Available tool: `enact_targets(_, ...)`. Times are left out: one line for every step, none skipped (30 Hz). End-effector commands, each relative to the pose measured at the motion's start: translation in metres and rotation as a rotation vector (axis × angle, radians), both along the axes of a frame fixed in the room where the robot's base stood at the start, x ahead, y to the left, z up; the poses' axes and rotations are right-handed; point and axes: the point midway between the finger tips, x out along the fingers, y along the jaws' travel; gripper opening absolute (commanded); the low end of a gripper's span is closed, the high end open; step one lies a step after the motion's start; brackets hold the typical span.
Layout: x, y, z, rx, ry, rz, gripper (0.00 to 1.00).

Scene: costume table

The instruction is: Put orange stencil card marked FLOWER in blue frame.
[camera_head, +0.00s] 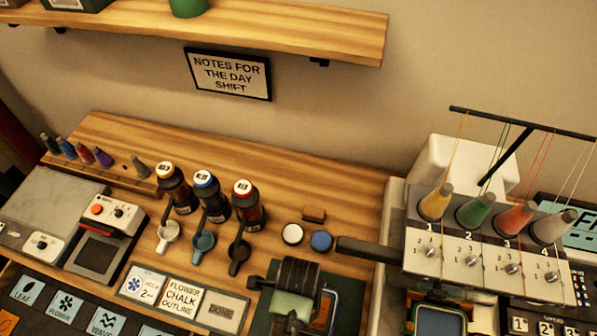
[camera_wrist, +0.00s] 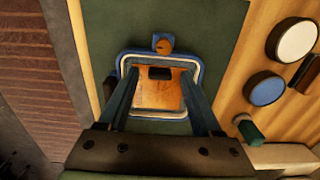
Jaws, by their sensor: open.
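An orange card (camera_wrist: 158,95) with a dark slot near its top lies within the blue frame (camera_wrist: 138,54) in the wrist view. Its marking is not readable, and I cannot tell whether it sits fully flat. My gripper (camera_wrist: 159,74) is open, its two fingers over the left and right sides of the card, with no clear grip on it. In the head view my gripper (camera_head: 292,304) is over the green mat (camera_head: 258,325). It hides most of the frame there, and a strip of orange (camera_head: 322,312) shows beside it.
A white disc (camera_head: 292,234), a blue disc (camera_head: 321,241) and a brown block (camera_head: 314,214) lie behind my gripper. Bottles (camera_head: 210,195) with scoops stand to the left. A thread machine (camera_head: 470,235) stands at right. Labelled slots (camera_head: 65,306) lie at lower left.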

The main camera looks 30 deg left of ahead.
Motion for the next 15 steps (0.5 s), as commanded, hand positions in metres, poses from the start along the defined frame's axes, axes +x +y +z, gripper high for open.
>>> enact_targets(0.000,0.000,0.000,0.000,0.000,0.000,0.66)
enact_targets(0.000,0.000,0.001,0.000,0.000,0.000,0.66)
enact_targets(0.000,0.000,0.002,0.000,-0.001,0.000,0.66)
enact_targets(0.000,0.000,0.004,0.000,-0.001,0.000,0.66)
enact_targets(0.000,0.000,0.006,0.001,-0.002,0.000,0.66)
enact_targets(0.001,0.000,0.010,0.001,-0.003,0.000,0.66)
enact_targets(0.001,0.000,0.014,0.001,-0.003,0.000,0.66)
enact_targets(0.001,0.000,0.018,0.001,-0.004,0.000,0.66)
enact_targets(0.001,0.000,0.026,0.001,-0.004,0.000,0.66)
enact_targets(0.001,0.000,0.032,0.002,-0.006,0.000,0.66)
enact_targets(0.001,0.000,0.039,0.001,-0.005,0.000,0.66)
enact_targets(0.001,0.001,0.048,0.001,-0.005,0.000,0.66)
enact_targets(0.002,0.001,0.055,0.002,-0.006,0.000,0.66)
enact_targets(0.002,0.001,0.062,0.002,-0.007,0.001,0.66)
enact_targets(0.001,0.000,0.070,0.002,-0.006,0.001,0.66)
